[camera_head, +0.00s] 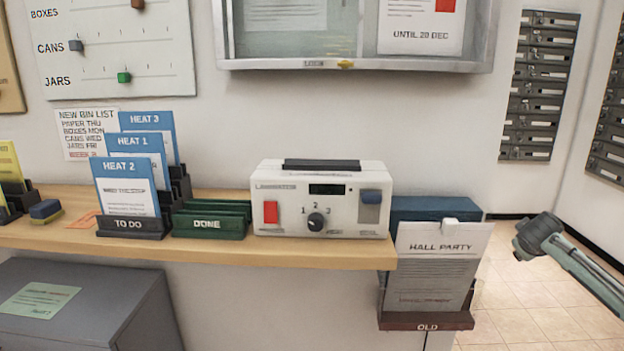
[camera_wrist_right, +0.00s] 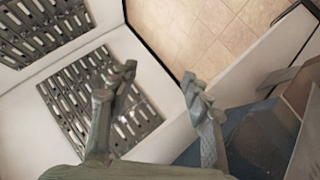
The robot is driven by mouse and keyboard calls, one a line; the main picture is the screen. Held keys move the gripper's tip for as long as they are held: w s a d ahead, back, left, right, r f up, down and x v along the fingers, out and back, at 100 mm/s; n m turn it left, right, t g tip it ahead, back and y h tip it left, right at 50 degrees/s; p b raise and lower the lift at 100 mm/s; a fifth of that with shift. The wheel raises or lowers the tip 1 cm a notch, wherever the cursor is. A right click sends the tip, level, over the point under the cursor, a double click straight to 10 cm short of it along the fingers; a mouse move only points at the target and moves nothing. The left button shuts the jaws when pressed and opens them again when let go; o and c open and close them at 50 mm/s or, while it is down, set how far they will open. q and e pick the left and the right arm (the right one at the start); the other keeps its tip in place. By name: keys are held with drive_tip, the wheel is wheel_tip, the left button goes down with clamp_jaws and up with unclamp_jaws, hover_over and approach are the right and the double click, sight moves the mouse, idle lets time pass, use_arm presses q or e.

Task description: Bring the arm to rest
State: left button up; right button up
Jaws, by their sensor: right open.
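My right gripper (camera_wrist_right: 158,85) is open and empty in the right wrist view, its two fingers spread apart with the wall and tiled floor behind them. In the head view, part of my right arm (camera_head: 575,262) comes in at the right edge, over the floor and apart from the shelf. The fingers are hard to make out there. My left gripper is not in either view.
A wooden shelf (camera_head: 210,257) holds a white laminator (camera_head: 345,215), a green DONE rack (camera_head: 208,226) and a TO DO rack (camera_head: 130,227) with several HEAT cards. An OLD holder (camera_head: 425,321) with a HALL PARTY sheet (camera_head: 440,270) hangs at its right end. Tiled floor (camera_head: 530,310) is clear at right.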

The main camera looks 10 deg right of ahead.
drive_tip(key=s+f+n+g, duration=0.3)
drive_tip(key=s+f+n, duration=0.3)
drive_tip(key=s+f, duration=2.3)
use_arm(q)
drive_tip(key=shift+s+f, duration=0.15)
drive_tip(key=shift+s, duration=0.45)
use_arm(e)
drive_tip(key=s+a+f+m+y, duration=0.1)
drive_tip(key=a+f, duration=0.5)
drive_tip(key=a, duration=0.6)
drive_tip(key=s+a+f+m+g+y, duration=0.1)
drive_tip(key=a+f, duration=0.5)
drive_tip(key=a, duration=0.6)
drive_tip(key=s+a+f+m+g+y, duration=0.1)
drive_tip(key=s+a+f+y, duration=0.3)
drive_tip(key=a, duration=0.8)
wheel_tip(320, 180, down, 3)
drive_tip(key=shift+s+a+r+m+y, duration=0.2)
drive_tip(key=shift+a+m+y, duration=0.05)
drive_tip(key=shift+m+y, duration=0.5)
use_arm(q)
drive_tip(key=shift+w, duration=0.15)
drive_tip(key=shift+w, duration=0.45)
